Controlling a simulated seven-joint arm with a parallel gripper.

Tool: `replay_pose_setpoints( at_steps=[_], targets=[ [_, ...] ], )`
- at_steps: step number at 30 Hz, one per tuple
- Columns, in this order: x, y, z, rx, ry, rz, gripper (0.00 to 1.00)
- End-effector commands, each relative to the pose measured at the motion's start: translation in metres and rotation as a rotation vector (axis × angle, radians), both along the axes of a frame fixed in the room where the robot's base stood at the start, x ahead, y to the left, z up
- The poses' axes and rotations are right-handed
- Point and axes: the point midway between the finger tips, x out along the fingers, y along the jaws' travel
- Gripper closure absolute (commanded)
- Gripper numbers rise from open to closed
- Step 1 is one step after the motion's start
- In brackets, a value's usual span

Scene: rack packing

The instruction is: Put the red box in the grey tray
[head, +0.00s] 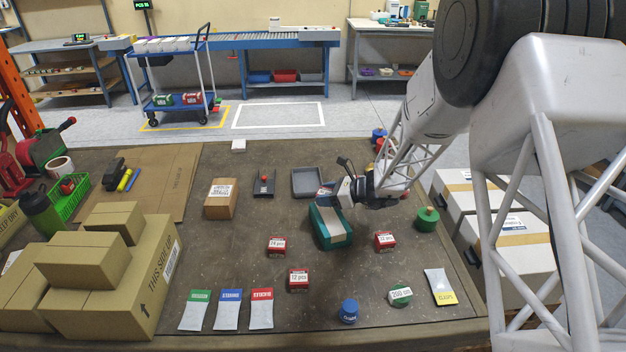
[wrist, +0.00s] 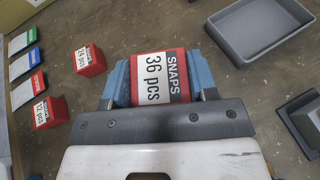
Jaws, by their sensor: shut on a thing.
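My gripper (wrist: 160,78) is shut on a red box (wrist: 152,76) with a white label reading "SNAPS 36 pcs", its blue fingers on either side. In the head view the held red box (head: 323,192) shows small and partly hidden at my gripper's end. The grey tray (wrist: 237,44) is empty and lies apart from the held box, up and to the right in the wrist view. In the head view the tray (head: 295,193) is just left of and behind my gripper.
A teal box with a pale strip (head: 333,237) stands close below my gripper in the head view. Other red boxes (head: 276,246) (head: 299,281) (head: 385,242) stand in front. A dark holder (head: 264,194) and a cardboard box (head: 221,204) are left of the tray.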

Motion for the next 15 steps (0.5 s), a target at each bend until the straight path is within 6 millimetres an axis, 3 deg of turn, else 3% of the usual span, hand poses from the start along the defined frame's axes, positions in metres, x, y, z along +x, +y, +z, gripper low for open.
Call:
replay_pose_setpoints(
  at_steps=[15],
  targets=[
    [0.075,0.01,-0.007,-0.001,-0.002,0.001,0.73]
  ],
)
